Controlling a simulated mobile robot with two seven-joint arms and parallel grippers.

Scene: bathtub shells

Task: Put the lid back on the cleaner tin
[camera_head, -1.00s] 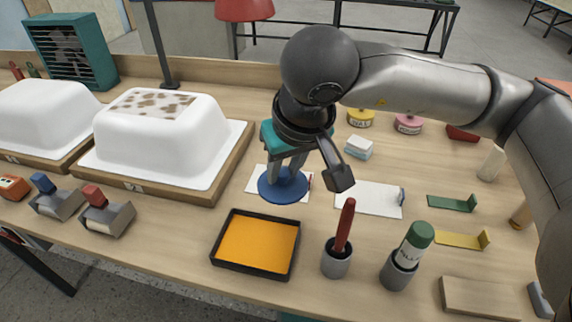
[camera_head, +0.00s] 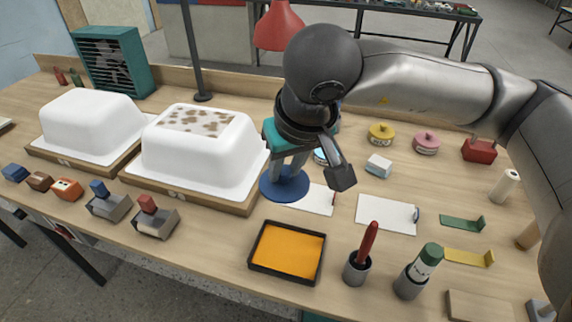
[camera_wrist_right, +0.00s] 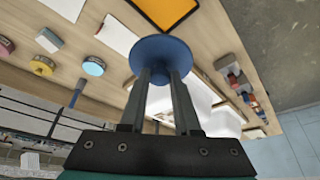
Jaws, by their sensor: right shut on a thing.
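My right gripper (camera_head: 289,165) is shut on a blue round lid (camera_head: 284,186), held level above the table. The lid also shows at the fingertips of the gripper (camera_wrist_right: 160,75) in the right wrist view, as a blue disc (camera_wrist_right: 161,52). A light-blue tin (camera_head: 320,157) stands behind the gripper in the head view, mostly hidden by it. The right wrist view shows this tin (camera_wrist_right: 94,66) more clearly, upright and apart from the lid. My left gripper is not in view.
White tub shells (camera_head: 200,155) on wooden boards stand close left of the lid. A yellow tin (camera_head: 381,133), pink tin (camera_head: 426,142) and white block (camera_head: 378,166) stand at right. An orange tray (camera_head: 288,251) and a cup with a red-handled tool (camera_head: 357,270) are in front.

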